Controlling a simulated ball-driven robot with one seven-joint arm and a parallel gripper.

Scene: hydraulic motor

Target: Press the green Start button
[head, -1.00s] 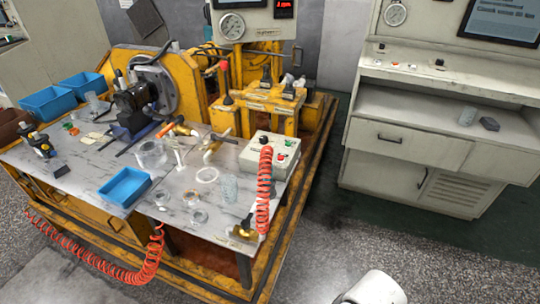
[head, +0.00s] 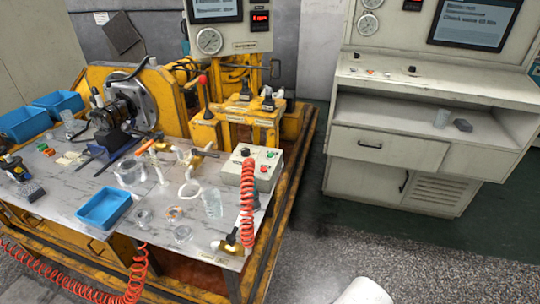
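A pale control box (head: 247,176) stands at the right end of the marble-topped workbench. On its sloped top are a small green button (head: 271,155), a red button (head: 264,169) and a black knob (head: 245,152). The lettering beside them is too small to read. A red coiled hose (head: 246,215) hangs in front of the box's left part, and the green button is clear of it. My gripper is not in view. Only a white rounded part of my arm (head: 364,292) shows at the bottom edge, apart from the box.
The yellow hydraulic rig (head: 236,120) stands behind. A white console cabinet (head: 395,190) with small buttons and a screen is at right. The floor (head: 320,245) between bench and cabinet is free.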

